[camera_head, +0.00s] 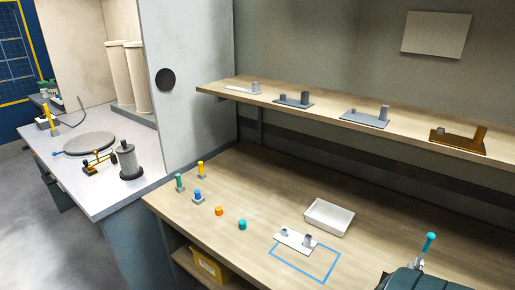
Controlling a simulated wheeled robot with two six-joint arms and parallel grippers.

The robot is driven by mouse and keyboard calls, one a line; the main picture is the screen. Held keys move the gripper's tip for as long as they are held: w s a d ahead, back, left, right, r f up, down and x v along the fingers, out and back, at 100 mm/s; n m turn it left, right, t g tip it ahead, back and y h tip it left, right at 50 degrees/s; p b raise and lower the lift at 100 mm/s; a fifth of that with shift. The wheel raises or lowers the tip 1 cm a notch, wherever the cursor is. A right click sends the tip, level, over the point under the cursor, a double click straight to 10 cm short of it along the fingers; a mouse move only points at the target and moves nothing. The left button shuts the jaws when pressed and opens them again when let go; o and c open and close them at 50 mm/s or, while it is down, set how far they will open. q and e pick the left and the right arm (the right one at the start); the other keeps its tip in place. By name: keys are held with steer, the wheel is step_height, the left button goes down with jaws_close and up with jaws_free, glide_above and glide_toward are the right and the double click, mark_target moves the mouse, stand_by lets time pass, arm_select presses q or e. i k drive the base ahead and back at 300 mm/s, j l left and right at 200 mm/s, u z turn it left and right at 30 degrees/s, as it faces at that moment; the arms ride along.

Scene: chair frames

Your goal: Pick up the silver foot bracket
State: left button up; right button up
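Several foot brackets show, each a flat plate with two upright posts. A pale silver-white bracket (294,243) lies on the wooden bench, across the back left part of a blue taped outline (322,277). On the shelf above stand a whitish bracket (241,89) at the left, a dark grey one (293,101), a blue-grey one (364,119) and a bronze one (458,143) at the right. I cannot tell for sure which of the pale or grey ones is the silver one.
A white tray (328,217) stands behind the bench bracket. Colored pegs and two small caps, orange (219,211) and teal (242,225), are at the left. The shelf (330,101) overhangs the bench back.

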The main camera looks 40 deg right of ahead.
mark_target(305, 244)
steer(key=k+j+z, duration=0.15)
steer(key=z, duration=1.6)
